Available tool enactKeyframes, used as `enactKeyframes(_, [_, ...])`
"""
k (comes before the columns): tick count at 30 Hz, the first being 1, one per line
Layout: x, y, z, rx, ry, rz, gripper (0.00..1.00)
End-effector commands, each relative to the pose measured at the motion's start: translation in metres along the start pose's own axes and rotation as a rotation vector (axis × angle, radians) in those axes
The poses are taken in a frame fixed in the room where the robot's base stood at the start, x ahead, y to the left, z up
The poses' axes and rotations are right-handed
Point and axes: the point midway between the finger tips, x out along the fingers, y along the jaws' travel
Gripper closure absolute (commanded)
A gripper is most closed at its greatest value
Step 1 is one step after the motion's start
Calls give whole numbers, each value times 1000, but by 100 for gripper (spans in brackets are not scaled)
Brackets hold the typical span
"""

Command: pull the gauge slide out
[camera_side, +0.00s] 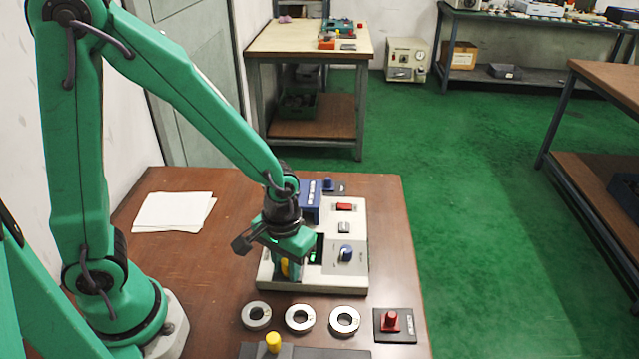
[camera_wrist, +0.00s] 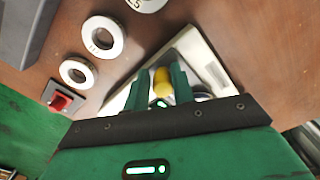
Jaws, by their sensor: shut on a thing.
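A pale instrument box (camera_side: 347,275) stands on the brown table, with a yellow handle (camera_side: 284,267) low on its left front part. The yellow handle (camera_wrist: 162,80) also shows in the wrist view, between the two green fingers. My gripper (camera_side: 288,266) points down over this corner of the box and is shut on the yellow handle; it also shows in the wrist view (camera_wrist: 159,88). The fingers and wrist hide most of the handle and whatever slide it belongs to.
Three metal rings (camera_side: 300,318) lie in a row in front of the box. A red knob (camera_side: 391,322) on a black plate stands to their right. A grey block (camera_side: 300,351) with a yellow knob (camera_side: 273,342) is at the front. Paper (camera_side: 173,211) lies at the left; the table there is clear.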

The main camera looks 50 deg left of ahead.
Motion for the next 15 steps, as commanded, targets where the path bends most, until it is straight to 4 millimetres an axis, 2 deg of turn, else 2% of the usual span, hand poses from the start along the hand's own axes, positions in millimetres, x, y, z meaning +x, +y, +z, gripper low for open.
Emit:
enactKeyframes(2, [0, 2, 0, 7, 3, 2, 92])
enactKeyframes(3, [0, 2, 0, 7, 2, 1, 71])
enactKeyframes(4, [0, 2, 0, 7, 2, 1, 66])
enactKeyframes(15, [-1, 1, 0, 3, 1, 1, 65])
